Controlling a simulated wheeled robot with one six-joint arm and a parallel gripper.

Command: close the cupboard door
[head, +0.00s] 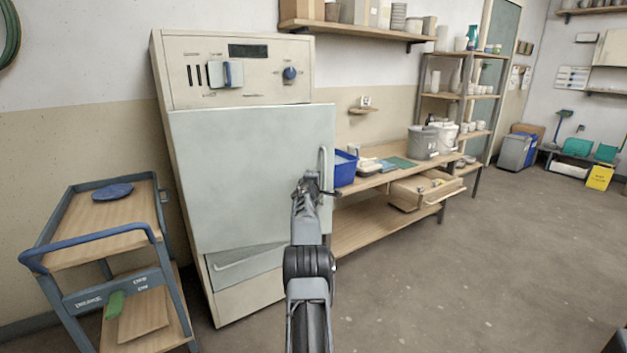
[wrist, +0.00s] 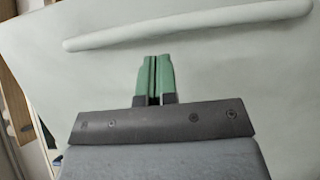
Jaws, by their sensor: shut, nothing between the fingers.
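The cupboard (head: 240,75) is a tall beige cabinet with a control panel on top. Its pale grey-green door (head: 240,170) reaches past the cabinet's right edge and appears to stand ajar, with its left side near the cabinet. The upright bar handle (head: 322,165) is near the door's right edge. My gripper (head: 308,182) is in front of the door, just left of the handle. In the wrist view my green fingers (wrist: 153,78) are together and empty, facing the door's surface (wrist: 90,75), with the handle (wrist: 190,27) beyond their tips. Whether they touch the door I cannot tell.
A trolley (head: 100,242) with a blue handle stands left of the cupboard. A workbench (head: 370,180) with a blue bin (head: 345,168), buckets and an open drawer (head: 425,190) is to the right. The floor (head: 480,270) at the right front is clear.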

